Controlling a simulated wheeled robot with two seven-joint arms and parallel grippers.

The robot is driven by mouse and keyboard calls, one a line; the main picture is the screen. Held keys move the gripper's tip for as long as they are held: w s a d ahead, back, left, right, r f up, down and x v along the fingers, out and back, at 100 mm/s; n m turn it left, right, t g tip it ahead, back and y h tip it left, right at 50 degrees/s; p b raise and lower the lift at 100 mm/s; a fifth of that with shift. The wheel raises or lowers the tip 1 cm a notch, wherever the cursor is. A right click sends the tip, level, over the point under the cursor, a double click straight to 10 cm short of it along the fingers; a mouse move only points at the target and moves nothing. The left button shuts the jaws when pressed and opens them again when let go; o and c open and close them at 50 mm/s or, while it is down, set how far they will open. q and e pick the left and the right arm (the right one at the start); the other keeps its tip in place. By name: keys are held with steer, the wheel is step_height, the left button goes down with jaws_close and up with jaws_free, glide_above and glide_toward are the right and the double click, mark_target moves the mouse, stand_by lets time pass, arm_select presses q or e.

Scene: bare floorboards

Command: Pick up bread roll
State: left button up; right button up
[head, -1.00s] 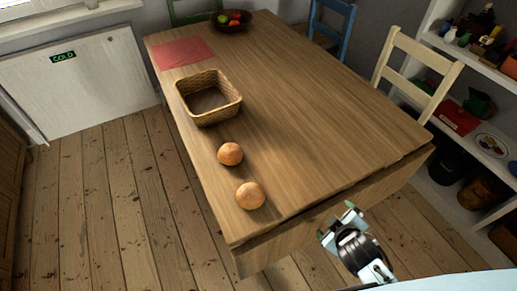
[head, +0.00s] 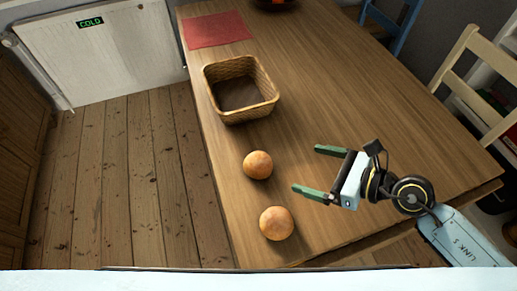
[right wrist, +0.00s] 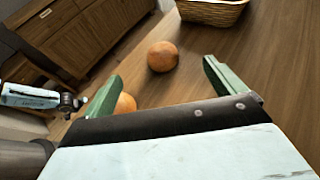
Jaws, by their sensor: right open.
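Two round brown bread rolls lie on the wooden table, near its left edge. The farther roll (head: 258,165) lies in front of the basket; it also shows ahead of my fingers in the right wrist view (right wrist: 162,57). The nearer roll (head: 276,223) is close to the table's near end; in the right wrist view (right wrist: 125,104) it is partly hidden by a finger. My right gripper (head: 307,169) is open and empty, with green fingers pointing left. It is to the right of both rolls and apart from them. My left gripper does not show in the head view.
An empty wicker basket (head: 240,115) stands beyond the rolls. A red mat (head: 217,30) lies at the table's far left. The middle of the table (head: 340,90) is clear. A pale wooden chair (head: 480,75) stands at the right side. Part of a pale arm of mine shows at left in the right wrist view.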

steer(key=b, duration=0.2)
glide_toward(270, 169)
steer(key=shift+s+d+r, duration=0.6)
steer(key=shift+d+r, duration=0.15)
steer(key=shift+r, duration=0.05)
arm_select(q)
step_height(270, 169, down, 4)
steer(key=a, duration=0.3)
arm_select(e)
steer(key=shift+s+f+b, duration=0.2)
steer(key=shift+s+b, duration=0.05)
steer(key=shift+b, duration=0.2)
steer(key=shift+w+a+f, duration=0.15)
steer(key=shift+a, duration=0.05)
steer(key=x, duration=0.7)
steer(key=shift+w+b, duration=0.1)
steer(key=shift+b, duration=0.3)
steer(key=shift+b+x, duration=0.75)
steer(key=shift+x, duration=2.2)
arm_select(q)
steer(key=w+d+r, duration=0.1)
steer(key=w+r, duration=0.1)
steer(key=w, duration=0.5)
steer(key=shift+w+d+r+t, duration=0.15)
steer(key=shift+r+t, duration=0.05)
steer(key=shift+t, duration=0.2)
arm_select(e)
steer(key=shift+w+d+f, duration=0.1)
steer(key=shift+w+d, duration=0.05)
steer(key=c, duration=1)
